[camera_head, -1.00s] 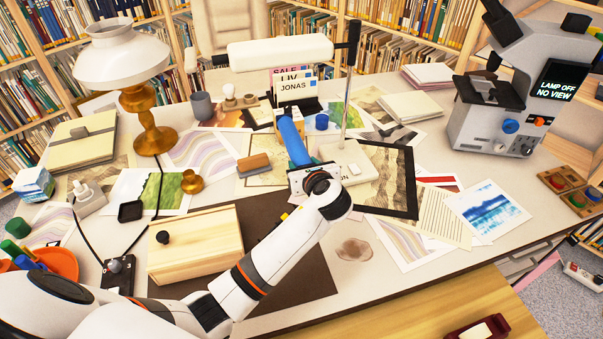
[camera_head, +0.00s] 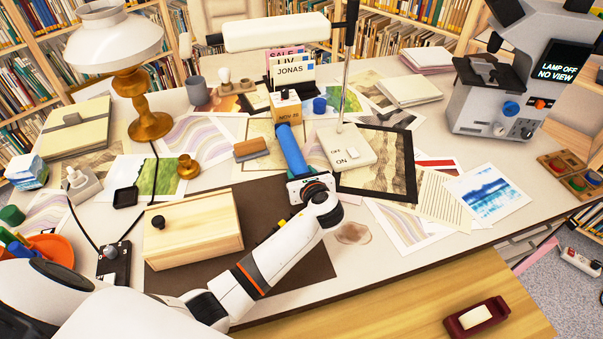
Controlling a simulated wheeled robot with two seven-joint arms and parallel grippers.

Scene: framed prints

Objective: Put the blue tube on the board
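The blue tube (camera_head: 291,150) is in my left gripper (camera_head: 298,176), pointing away from me over the papers in the middle of the desk. The fingers are mostly hidden behind the wrist, but the tube has moved with them. A flat dark brown board or mat (camera_head: 300,270) lies on the desk under my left forearm, partly covered by a wooden box. I cannot tell for certain that it is the board meant. My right gripper is out of view.
The wooden box (camera_head: 200,225) has a black knob. A switch box (camera_head: 345,147) with a thin upright post stands right of the tube, beside a black frame (camera_head: 410,175). A brass lamp (camera_head: 150,125) is at left, a grey machine (camera_head: 500,105) at right.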

